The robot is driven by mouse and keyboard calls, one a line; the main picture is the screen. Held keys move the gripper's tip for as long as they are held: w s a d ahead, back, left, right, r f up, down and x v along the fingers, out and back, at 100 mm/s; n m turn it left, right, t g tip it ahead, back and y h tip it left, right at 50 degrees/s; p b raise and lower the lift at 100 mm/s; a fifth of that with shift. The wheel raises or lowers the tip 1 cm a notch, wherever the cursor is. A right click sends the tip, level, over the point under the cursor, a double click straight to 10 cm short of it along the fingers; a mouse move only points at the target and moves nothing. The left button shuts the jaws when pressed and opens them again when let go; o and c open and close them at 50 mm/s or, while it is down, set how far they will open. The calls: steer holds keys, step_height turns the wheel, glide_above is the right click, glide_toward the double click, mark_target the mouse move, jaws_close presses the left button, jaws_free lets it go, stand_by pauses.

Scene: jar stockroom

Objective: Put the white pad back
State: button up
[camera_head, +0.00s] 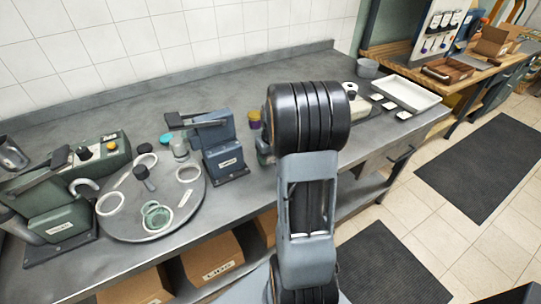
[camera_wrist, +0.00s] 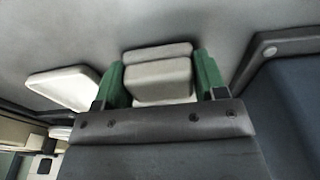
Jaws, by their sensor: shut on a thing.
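My gripper (camera_wrist: 162,76) has green fingers and shows in the wrist view, shut on a pale block, the white pad (camera_wrist: 160,84). A finger presses on each side of it. A second pale band (camera_wrist: 158,54) shows just beyond it; I cannot tell whether it is part of the pad or a separate piece. In the head view my arm hides the gripper and the held pad. Small white pads (camera_head: 376,97) lie on the grey counter (camera_head: 247,82) at the right, in front of a white tray (camera_head: 411,93).
A round grey turntable (camera_head: 150,190) with rings and jars stands at left, beside a green machine (camera_head: 50,200). A blue-grey press (camera_head: 222,145) stands left of my arm. A grey bowl (camera_head: 367,68) is behind the tray. A pale flat piece (camera_wrist: 62,88) lies left in the wrist view.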

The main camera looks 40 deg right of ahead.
steer(key=shift+f, duration=0.1)
steer(key=o, duration=0.4)
steer(key=shift+f, duration=0.1)
steer(key=o, duration=0.5)
steer(key=r, duration=0.3)
steer(key=s+r, duration=0.1)
steer(key=r, duration=0.7)
steer(key=shift+s+r, duration=0.15)
steer(key=s+a+t, duration=0.1)
steer(key=s+a, duration=0.4)
steer(key=a, duration=0.5)
steer(key=s+a+n+t, duration=0.1)
steer(key=s+a, duration=0.5)
steer(key=a, duration=0.5)
steer(key=shift+r+n+p, duration=0.15)
steer(key=shift+n+p, duration=0.15)
